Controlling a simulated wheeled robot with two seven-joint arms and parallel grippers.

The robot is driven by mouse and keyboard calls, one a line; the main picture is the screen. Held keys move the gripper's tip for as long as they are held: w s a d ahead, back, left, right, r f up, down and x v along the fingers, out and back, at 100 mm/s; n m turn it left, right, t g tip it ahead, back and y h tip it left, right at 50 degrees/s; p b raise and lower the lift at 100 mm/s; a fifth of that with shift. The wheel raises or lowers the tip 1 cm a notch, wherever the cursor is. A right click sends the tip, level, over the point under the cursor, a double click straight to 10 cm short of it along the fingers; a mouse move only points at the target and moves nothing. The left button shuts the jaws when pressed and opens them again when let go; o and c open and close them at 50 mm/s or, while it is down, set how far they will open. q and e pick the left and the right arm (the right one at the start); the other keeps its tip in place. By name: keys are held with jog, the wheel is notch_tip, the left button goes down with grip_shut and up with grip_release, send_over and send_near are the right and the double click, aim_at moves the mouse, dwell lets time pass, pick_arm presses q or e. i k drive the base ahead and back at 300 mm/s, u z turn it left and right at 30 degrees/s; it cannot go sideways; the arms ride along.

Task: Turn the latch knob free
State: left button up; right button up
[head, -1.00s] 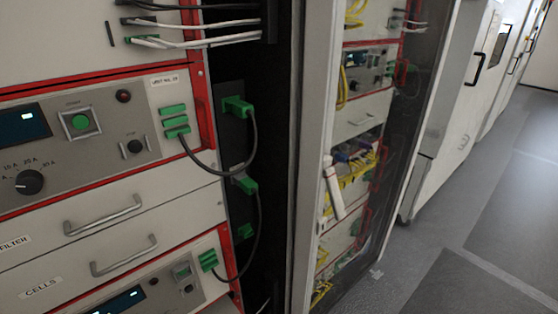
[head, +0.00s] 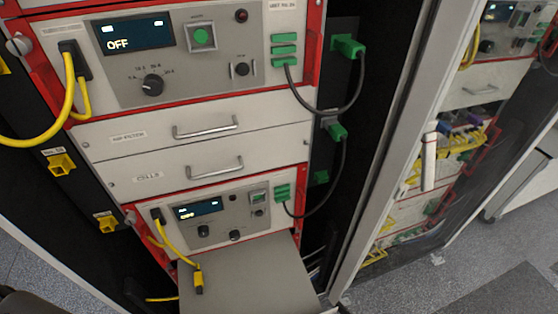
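A round silver knob (head: 18,45), which looks like a latch knob, sits at the left red edge of the upper cycler unit (head: 120,85). A smaller similar knob (head: 130,217) is at the left edge of the lower unit (head: 228,228). I cannot tell from this view whether either knob is fastened or loose. The upper unit's display (head: 132,33) reads OFF, and a black dial (head: 153,85) is below it. Neither of my grippers can be made out in the head view.
Yellow cables (head: 68,100) plug into the units' left sides; one crosses near the upper knob. Black cables with green plugs (head: 347,46) run on the right. Two handled drawers (head: 205,127) lie between the units. A grey shelf (head: 250,275) juts out below. Another rack (head: 470,95) stands right.

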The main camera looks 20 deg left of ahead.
aim_at(130, 219)
jog(key=u, duration=1.75)
